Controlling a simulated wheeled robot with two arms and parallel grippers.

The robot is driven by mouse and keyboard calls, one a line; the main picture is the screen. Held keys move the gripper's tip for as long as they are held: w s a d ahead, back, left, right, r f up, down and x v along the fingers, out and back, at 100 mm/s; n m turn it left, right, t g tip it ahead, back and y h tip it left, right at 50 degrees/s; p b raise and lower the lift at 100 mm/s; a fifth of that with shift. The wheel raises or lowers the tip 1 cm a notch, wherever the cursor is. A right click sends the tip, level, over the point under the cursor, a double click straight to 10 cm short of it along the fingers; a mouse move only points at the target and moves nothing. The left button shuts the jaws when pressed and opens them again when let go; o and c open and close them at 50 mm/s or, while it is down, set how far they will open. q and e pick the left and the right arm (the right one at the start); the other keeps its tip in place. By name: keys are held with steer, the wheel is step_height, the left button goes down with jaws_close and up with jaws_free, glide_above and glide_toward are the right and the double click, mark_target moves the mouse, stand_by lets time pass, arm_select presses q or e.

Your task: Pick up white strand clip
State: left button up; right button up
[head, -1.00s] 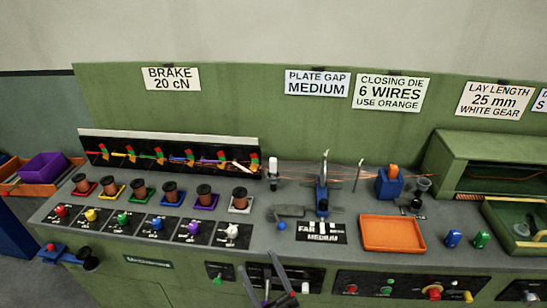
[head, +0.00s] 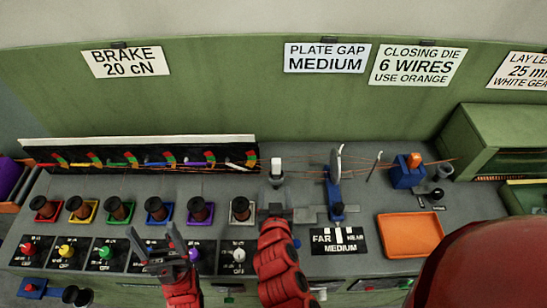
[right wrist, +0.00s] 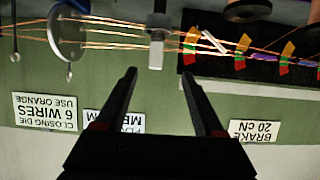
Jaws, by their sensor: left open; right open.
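The white strand clip (head: 276,164) appears to be the small white-topped upright block on a dark base, beside the thin copper wires. In the right wrist view, upside down, the white block (right wrist: 156,55) shows ahead of the gap between my fingers, apart from them. My right gripper (right wrist: 160,75) is open and empty; in the head view it (head: 277,207) is in front of the clip, partly hidden by its own red arm. My left gripper (head: 156,236) is open and empty above the switch panel, in front of the spools.
Several copper spools (head: 118,207) stand in coloured trays left of the clip. A round plate on a blue stand (head: 336,190) is right of it. An orange tray (head: 410,236) lies further right. A rack of coloured pointers (head: 140,155) runs behind the spools.

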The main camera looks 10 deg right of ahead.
mark_target(275, 170)
steer(key=b+x, duration=0.3)
steer(key=b, duration=0.1)
steer(key=f+b+x, duration=0.1)
steer(key=b+x, duration=0.3)
steer(key=shift+s, duration=0.15)
steer(key=w, duration=0.2)
steer(key=w+d, duration=0.1)
steer(key=shift+w+f, duration=0.25)
steer(key=shift+w, duration=0.1)
steer(key=x, duration=0.4)
steer(key=shift+w+d+f, duration=0.2)
steer(key=shift+d+f, duration=0.05)
steer(key=shift+w+f, duration=0.25)
steer(key=shift+w, duration=0.25)
jaws_close()
